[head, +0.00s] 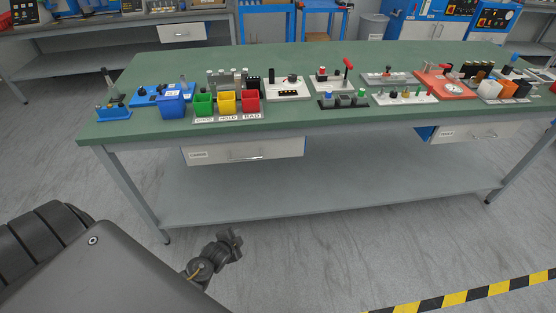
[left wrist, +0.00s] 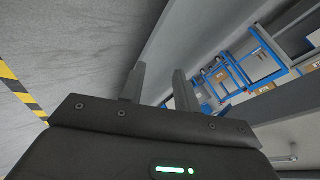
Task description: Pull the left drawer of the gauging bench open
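The gauging bench (head: 330,137) has a green top and stands across the head view. Its left drawer (head: 225,154) is a pale box front under the top, with a label at its left and a bar handle (head: 245,158). It looks shut. My left gripper (head: 230,244) is low in front of the bench, below the left drawer and apart from it. In the left wrist view my left gripper (left wrist: 159,85) has two fingers spread with nothing between them. A pale surface with a bar (left wrist: 285,159) shows at lower right there, perhaps a drawer. My right gripper is not in view.
A right drawer (head: 470,133) sits under the bench's right side. Green, yellow and red bins (head: 228,103) and several fixtures stand on the top. A grey lower shelf (head: 330,188) spans the legs. The floor in front is clear, with striped tape (head: 455,299) at lower right.

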